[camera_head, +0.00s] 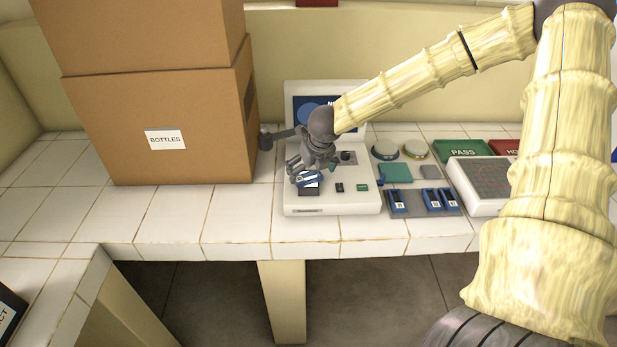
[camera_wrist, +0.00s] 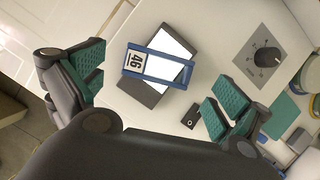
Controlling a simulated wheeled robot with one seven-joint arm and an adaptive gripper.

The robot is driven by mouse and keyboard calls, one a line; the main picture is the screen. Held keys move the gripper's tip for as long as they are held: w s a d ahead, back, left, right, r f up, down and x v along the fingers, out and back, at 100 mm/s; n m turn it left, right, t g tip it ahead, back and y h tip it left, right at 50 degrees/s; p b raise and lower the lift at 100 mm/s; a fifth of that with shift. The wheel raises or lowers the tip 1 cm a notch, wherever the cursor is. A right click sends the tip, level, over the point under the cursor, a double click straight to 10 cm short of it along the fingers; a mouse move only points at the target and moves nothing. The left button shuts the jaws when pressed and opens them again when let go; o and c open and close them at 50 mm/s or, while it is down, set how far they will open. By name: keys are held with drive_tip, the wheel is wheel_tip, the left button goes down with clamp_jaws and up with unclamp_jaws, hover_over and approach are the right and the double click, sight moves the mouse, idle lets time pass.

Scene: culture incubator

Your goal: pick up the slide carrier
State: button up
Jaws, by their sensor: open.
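The slide carrier (camera_wrist: 153,64) is a blue frame with a white pane and a label reading 46. It lies askew on a dark square pad on the white instrument (camera_head: 335,203). In the head view the carrier (camera_head: 308,179) shows just below my gripper (camera_head: 310,166), partly covered by it. In the wrist view my gripper (camera_wrist: 155,95) is open, with one green-padded finger to the left of the carrier and the other to the right. The fingers look apart from the carrier, and nothing is held.
A rack (camera_head: 413,212) with several blue carriers stands right of the instrument. Round dishes, a green PASS tray (camera_head: 460,149) and a grey-topped white device (camera_head: 483,178) are further right. Stacked cardboard boxes (camera_head: 150,125) stand left.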

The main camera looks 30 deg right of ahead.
sight(308, 178)
drive_tip(key=shift+x, duration=1.35)
drive_tip(key=c, duration=1.1)
drive_tip(key=shift+o, duration=0.2)
drive_tip(key=shift+r, duration=0.15)
